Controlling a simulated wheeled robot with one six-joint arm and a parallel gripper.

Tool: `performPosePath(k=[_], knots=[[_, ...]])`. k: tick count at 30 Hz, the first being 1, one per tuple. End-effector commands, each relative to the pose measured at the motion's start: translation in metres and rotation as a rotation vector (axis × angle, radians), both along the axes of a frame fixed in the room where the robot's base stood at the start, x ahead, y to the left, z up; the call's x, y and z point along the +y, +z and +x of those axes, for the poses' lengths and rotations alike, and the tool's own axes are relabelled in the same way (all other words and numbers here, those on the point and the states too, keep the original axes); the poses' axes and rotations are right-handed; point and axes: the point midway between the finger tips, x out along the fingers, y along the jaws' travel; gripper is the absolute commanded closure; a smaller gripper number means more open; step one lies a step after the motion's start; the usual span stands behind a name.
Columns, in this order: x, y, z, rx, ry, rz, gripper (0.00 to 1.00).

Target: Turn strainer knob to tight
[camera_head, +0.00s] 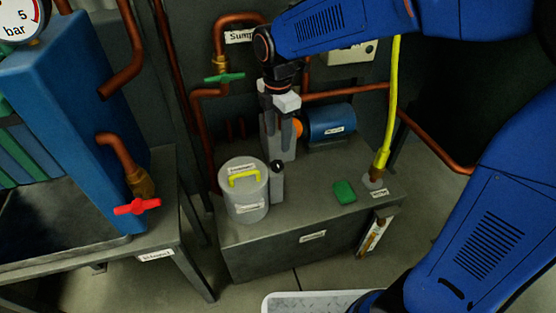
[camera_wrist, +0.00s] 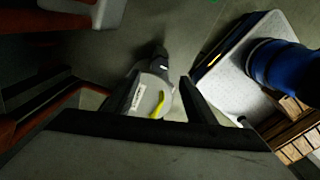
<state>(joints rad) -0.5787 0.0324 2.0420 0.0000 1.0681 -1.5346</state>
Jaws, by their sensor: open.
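A grey round canister (camera_head: 246,205) with labels too small to read stands on the grey tank top. A yellow bar handle (camera_head: 244,175) sits on its lid. I cannot tell for sure which part is the strainer knob. A slim grey cylinder with a dark top (camera_head: 277,182) stands against the canister's right side. My gripper (camera_head: 284,138) points down behind and above these, open and empty, with its fingers apart. In the wrist view the canister lid (camera_wrist: 150,100) and yellow handle (camera_wrist: 158,104) show between the fingers, beyond the tips.
A blue motor (camera_head: 330,123) lies behind, right of my gripper. Copper pipes and a green valve handle (camera_head: 224,77) are at the back left. A green block (camera_head: 344,191) and a yellow hose (camera_head: 390,110) are on the right. The front middle of the tank top (camera_head: 300,205) is clear.

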Motion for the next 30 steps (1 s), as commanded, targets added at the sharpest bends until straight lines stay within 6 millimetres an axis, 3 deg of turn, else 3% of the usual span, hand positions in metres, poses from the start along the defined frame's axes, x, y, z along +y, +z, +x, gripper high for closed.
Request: performPosePath(k=[15,21,30], knots=[[0.000,-0.086,0.000,0.002,-0.001,-0.001,0.50],[0.000,-0.102,0.000,0.000,-0.001,0.000,0.50],[0.000,-0.105,0.000,-0.001,-0.001,0.001,0.50]])
